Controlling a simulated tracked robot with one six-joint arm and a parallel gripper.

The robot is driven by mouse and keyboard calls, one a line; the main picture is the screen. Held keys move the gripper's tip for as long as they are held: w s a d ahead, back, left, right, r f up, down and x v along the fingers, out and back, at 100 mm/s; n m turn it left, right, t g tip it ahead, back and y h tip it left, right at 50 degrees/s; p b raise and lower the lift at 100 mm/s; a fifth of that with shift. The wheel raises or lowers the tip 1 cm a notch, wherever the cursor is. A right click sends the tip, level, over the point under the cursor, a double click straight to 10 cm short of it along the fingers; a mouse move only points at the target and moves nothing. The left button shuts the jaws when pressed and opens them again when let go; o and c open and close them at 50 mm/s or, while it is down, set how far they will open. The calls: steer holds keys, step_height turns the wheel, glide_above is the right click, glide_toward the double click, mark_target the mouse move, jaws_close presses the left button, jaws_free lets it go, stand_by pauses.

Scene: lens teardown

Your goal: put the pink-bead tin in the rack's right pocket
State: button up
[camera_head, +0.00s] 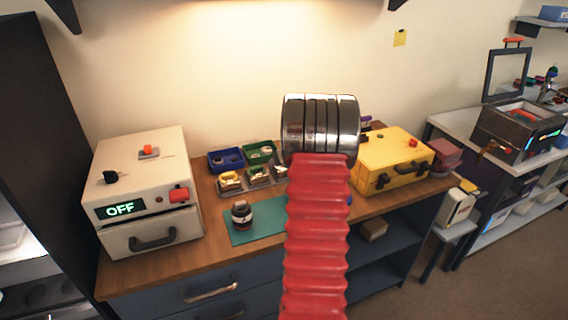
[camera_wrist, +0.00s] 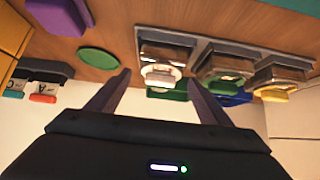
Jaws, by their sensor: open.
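In the wrist view, which shows the bench upside down, the grey rack (camera_wrist: 205,42) has several pockets in a row. The pocket at the left of this view holds a silver and whitish tin (camera_wrist: 161,73). The others hold tins with a green (camera_wrist: 220,88) and a yellow (camera_wrist: 275,96) part. I see no pink beads, so I cannot tell which tin is the pink-bead one. My gripper (camera_wrist: 159,75) is open, its fingertips appearing either side of the whitish tin; contact is unclear. In the head view my arm hides the gripper and part of the rack.
A blue tray (camera_head: 226,160) and a green tray (camera_head: 258,151) stand behind the rack. A dark jar (camera_head: 241,214) stands on the green mat (camera_head: 264,220). A cream box (camera_head: 145,178) is left; a yellow case (camera_head: 393,162) is right. A green disc (camera_wrist: 98,61) lies near the rack.

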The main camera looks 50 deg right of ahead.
steer(key=v, duration=1)
stand_by(0.7)
steer(key=w+a+r+t+h, duration=0.1)
steer(key=w+a+r, duration=0.25)
steer(key=r, duration=0.25)
steer(key=w+a+r+h, duration=0.2)
steer(key=w+a+r, duration=0.1)
steer(key=a+r, duration=0.15)
steer(key=s+a+r, duration=0.2)
steer(key=a+r, duration=0.5)
steer(key=a, duration=0.5)
steer(key=s+a+f+n+g+y, duration=0.1)
steer(key=s+a+f+n+y, duration=0.1)
steer(key=s+a, duration=0.4)
steer(key=s+a+f+n+g+y, duration=0.1)
steer(key=s+a, duration=0.5)
steer(key=a, duration=1.1)
steer(key=s+a+f+n+g+y, duration=0.1)
steer(key=s+a+f+n+y, duration=0.2)
steer(key=s+a, duration=0.4)
steer(key=a+f+y, duration=0.1)
steer(key=a, duration=0.3)
steer(key=shift+a+f+y, duration=0.2)
steer(key=shift+f+y, duration=0.1)
steer(key=shift+f, duration=0.05)
